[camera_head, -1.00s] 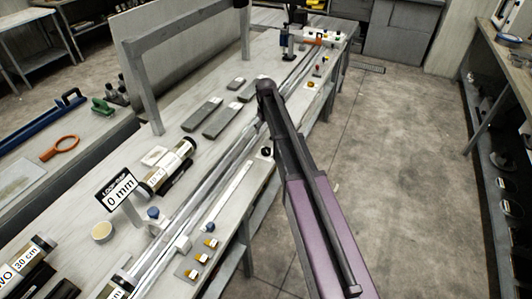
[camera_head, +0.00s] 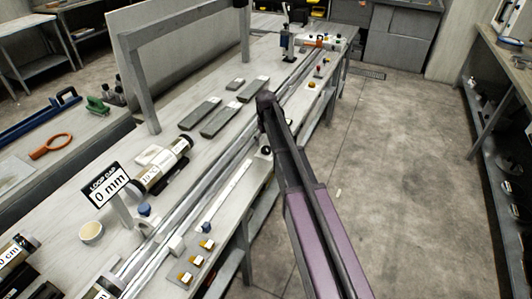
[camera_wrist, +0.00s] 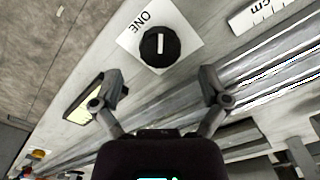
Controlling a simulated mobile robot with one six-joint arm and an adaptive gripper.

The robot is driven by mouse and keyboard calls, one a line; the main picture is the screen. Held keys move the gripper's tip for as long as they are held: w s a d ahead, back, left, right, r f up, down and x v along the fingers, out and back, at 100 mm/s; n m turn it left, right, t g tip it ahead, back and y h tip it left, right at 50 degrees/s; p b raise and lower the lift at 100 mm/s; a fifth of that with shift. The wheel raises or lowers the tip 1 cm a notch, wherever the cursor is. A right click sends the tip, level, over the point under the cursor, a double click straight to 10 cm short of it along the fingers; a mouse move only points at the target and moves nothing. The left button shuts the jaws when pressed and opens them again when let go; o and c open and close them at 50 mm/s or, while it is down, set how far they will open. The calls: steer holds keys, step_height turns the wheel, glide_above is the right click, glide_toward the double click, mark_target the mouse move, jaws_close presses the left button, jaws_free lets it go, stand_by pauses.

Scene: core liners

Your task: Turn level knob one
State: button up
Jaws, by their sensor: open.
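Level knob one (camera_wrist: 160,46) is a round black knob with a white pointer line, on a white plate (camera_wrist: 183,23) marked "ONE" in the wrist view. In the head view the black knob (camera_head: 265,151) shows small at the bench's front edge, beside my arm. My gripper (camera_wrist: 160,88) is open and empty. Its fingertips lie apart on either side below the knob in the wrist picture, and neither appears to touch it. In the head view my arm hides the gripper itself.
Metal rails (camera_head: 205,170) run along the bench. A "LOOP GAP 0 mm" sign (camera_head: 106,188), a labelled cylinder (camera_head: 166,163) and several yellow-topped parts (camera_head: 196,257) stand nearby. In the wrist view a yellow-faced part (camera_wrist: 82,108) is by the left finger. Open floor (camera_head: 410,170) lies right.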

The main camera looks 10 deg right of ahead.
mark_target(266, 149)
steer(key=shift+f+b, duration=1.65)
steer(key=shift+f, duration=0.3)
steer(key=c, duration=1.1)
